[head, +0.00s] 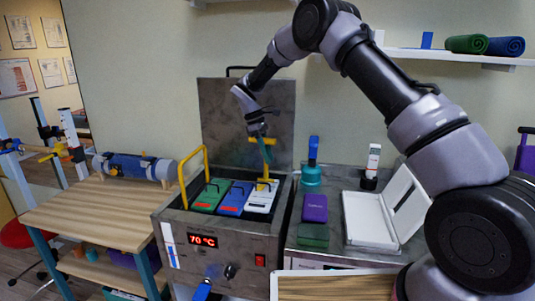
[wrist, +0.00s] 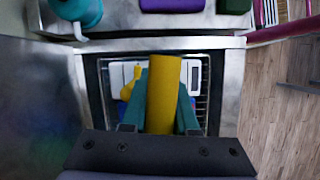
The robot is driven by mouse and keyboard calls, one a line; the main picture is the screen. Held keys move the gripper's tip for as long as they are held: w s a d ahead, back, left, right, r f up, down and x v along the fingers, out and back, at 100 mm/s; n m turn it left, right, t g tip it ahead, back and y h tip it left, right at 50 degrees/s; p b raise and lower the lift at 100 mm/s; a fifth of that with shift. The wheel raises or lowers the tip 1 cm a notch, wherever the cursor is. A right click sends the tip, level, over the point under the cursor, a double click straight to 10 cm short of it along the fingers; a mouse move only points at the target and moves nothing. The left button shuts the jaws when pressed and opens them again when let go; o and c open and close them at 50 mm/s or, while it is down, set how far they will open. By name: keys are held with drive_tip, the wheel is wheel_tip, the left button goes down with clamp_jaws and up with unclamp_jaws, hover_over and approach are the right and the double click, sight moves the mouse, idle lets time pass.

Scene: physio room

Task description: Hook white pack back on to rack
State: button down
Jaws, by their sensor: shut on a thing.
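My gripper (head: 262,138), with teal fingers, is shut on the yellow handle (wrist: 163,95) of a lifting tool, above the right part of the open steel tank (head: 215,232). In the head view the tool's yellow shaft (head: 267,162) runs down to the top of the white pack (head: 261,199). The white pack is at the tank's mouth, right of the blue pack (head: 234,200) and green pack (head: 209,197). In the wrist view the handle and fingers hide most of the white pack. I cannot tell whether it rests on the rack (wrist: 205,90).
A yellow rail (head: 205,160) rises at the tank's left. The raised steel lid (head: 248,118) stands behind. On the right counter are a teal bottle (head: 311,175), purple box (head: 315,208), green box (head: 313,236) and open white case (head: 368,220). A wooden table (head: 95,212) stands left.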

drive_tip(key=shift+f, duration=2.35)
drive_tip(key=shift+w, duration=0.15)
drive_tip(key=w+d, duration=0.2)
drive_tip(key=w, duration=0.4)
drive_tip(key=shift+w+d, duration=0.15)
drive_tip(key=shift+w, duration=0.25)
idle(1.1)
drive_tip(key=shift+r, duration=0.1)
wheel_tip(320, 180, up, 11)
idle(1.3)
